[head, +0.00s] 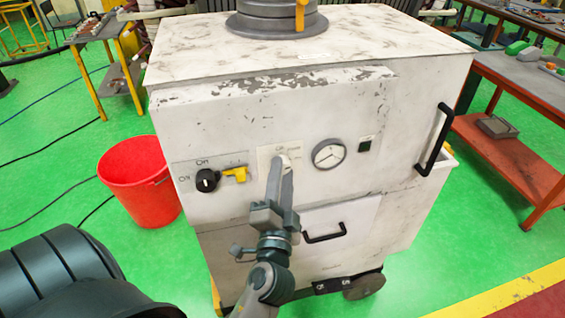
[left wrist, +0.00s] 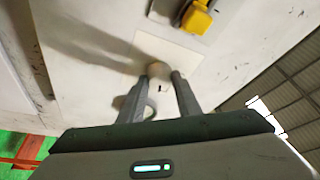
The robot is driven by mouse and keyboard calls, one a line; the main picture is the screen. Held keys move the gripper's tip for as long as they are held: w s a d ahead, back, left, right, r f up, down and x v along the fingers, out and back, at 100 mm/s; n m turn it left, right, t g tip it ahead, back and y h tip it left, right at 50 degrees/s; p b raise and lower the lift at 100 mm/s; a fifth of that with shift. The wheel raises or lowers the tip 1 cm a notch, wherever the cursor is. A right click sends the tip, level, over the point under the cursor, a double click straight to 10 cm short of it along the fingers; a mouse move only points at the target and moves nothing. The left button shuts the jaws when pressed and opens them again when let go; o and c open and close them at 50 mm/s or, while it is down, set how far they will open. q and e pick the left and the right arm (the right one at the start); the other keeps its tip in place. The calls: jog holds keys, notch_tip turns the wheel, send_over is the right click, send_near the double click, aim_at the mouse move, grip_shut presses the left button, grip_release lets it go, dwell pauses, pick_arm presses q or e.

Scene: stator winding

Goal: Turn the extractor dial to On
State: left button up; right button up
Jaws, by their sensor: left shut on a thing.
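The extractor (head: 300,110) is a worn off-white cabinet with a control panel on its front. My left gripper (head: 284,165) reaches up to a small label plate (head: 264,157) in the middle of that panel. In the left wrist view, the left gripper (left wrist: 167,76) has its fingers close together around a small beige dial (left wrist: 156,67) on the plate (left wrist: 180,57). The fingers are shut on the dial and hide most of it, so its pointing direction cannot be told. My right gripper is not in view.
Left of the dial are a black knob (head: 207,180) and a yellow lever (head: 236,174). A round gauge (head: 328,154) and a dark green square (head: 365,146) are to the right. A red bucket (head: 140,180) stands left.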

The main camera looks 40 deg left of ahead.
pick_arm(q)
jog(key=shift+r+m+g+h+p, duration=0.15)
jog(key=shift+m+h+p, duration=0.25)
jog(key=shift+m, duration=0.6)
jog(key=shift+r+m+g+h+p, duration=0.15)
jog(key=shift+m+h+p, duration=0.2)
jog(key=shift+m, duration=0.65)
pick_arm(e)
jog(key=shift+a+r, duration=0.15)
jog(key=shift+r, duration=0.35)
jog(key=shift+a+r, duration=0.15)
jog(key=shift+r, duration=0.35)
pick_arm(q)
jog(key=shift+a+f, duration=0.1)
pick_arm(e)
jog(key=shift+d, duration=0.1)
pick_arm(q)
jog(key=o, duration=1.1)
jog(key=shift+c, duration=0.2)
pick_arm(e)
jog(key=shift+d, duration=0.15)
pick_arm(q)
jog(key=shift+f, duration=0.1)
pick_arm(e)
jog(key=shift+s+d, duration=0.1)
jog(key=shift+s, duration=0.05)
